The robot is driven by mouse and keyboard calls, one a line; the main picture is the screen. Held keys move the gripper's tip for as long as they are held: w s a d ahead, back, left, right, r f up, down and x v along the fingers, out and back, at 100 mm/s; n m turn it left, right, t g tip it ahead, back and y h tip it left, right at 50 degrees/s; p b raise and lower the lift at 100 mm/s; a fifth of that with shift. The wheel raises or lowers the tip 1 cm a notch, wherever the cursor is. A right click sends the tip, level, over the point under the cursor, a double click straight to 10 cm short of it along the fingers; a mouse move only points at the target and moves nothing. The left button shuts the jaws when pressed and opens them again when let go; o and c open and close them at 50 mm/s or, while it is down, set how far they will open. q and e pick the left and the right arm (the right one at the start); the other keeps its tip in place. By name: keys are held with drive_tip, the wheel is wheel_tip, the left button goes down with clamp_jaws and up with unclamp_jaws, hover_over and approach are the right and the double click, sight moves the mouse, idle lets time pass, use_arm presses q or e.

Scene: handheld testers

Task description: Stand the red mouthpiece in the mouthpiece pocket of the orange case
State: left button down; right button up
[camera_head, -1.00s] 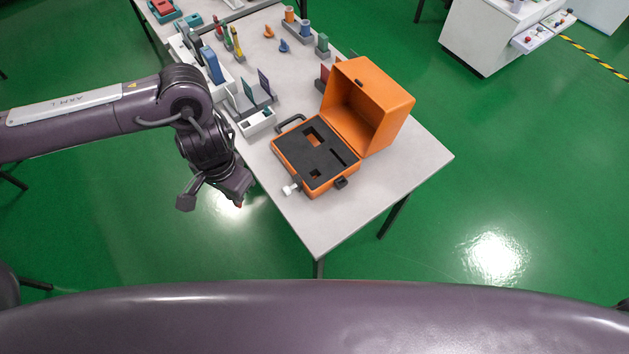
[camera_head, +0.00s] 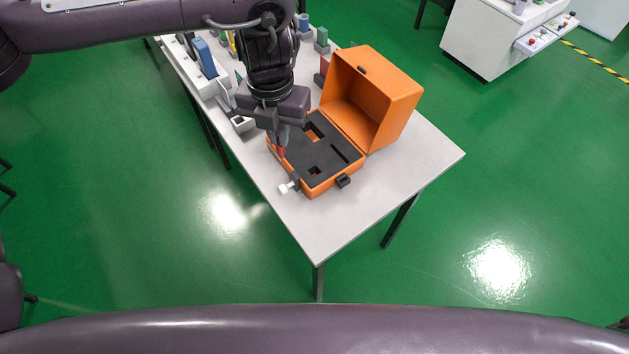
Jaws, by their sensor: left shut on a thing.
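The orange case (camera_head: 309,193) stands open on the table, its lid raised at the back right. Its dark foam insert (camera_head: 325,157) has a larger cutout, a narrow slot and a small square pocket (camera_head: 315,170) near the front. My left gripper (camera_head: 279,146) points down over the left edge of the case, shut on the red mouthpiece (camera_head: 279,152). Only a small red part of the mouthpiece shows below the fingers. I cannot tell its exact height above the foam. My arm hides part of the case's left side. My right gripper is not in view.
A white piece (camera_head: 287,188) sits at the case's front left corner. A blue tester (camera_head: 205,58) and other parts stand on the table (camera_head: 400,177) further back left.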

use_arm(q)
drive_tip(key=w+d+r+m+b, duration=0.2)
drive_tip(key=d+r+m, duration=0.15)
drive_tip(key=m, duration=0.75)
wheel_tip(320, 180, up, 5)
drive_tip(key=m+b, duration=0.3)
drive_tip(key=m, duration=0.9)
hover_over(315, 161)
drive_tip(key=s, duration=0.3)
drive_tip(key=f, duration=1.9)
drive_tip(key=shift+w, duration=0.2)
drive_tip(key=shift+w+f, duration=0.1)
drive_tip(key=shift+f, duration=0.25)
drive_tip(key=c, duration=1.6)
unclamp_jaws()
drive_tip(key=shift+f, duration=0.1)
drive_tip(key=shift+o, duration=0.2)
